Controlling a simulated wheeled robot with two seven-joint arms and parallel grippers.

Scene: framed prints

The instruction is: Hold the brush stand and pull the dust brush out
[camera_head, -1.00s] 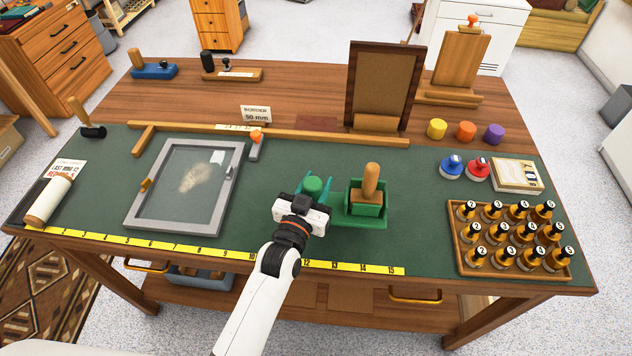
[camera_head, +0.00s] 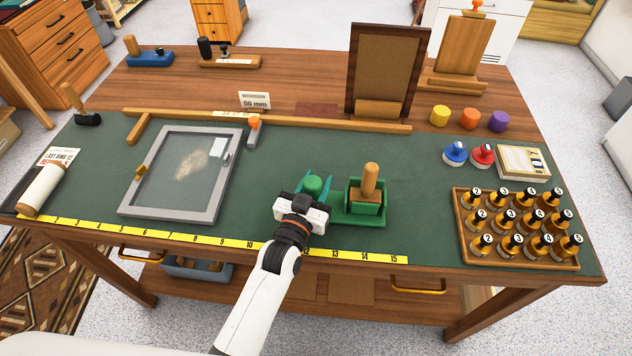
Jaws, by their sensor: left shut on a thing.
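The dust brush (camera_head: 370,183) has an upright wooden handle and a wider wooden block. It sits in the green brush stand (camera_head: 359,216), a box on the green mat right of the table's middle. The brush's bristles are hidden inside the stand. My right gripper is not in view.
A grey-framed glass pane (camera_head: 185,174) lies left of my gripper. A wooden rack of small bottles (camera_head: 517,227) stands at the right. An upright framed board (camera_head: 388,69) stands behind the stand. The mat between stand and rack is clear.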

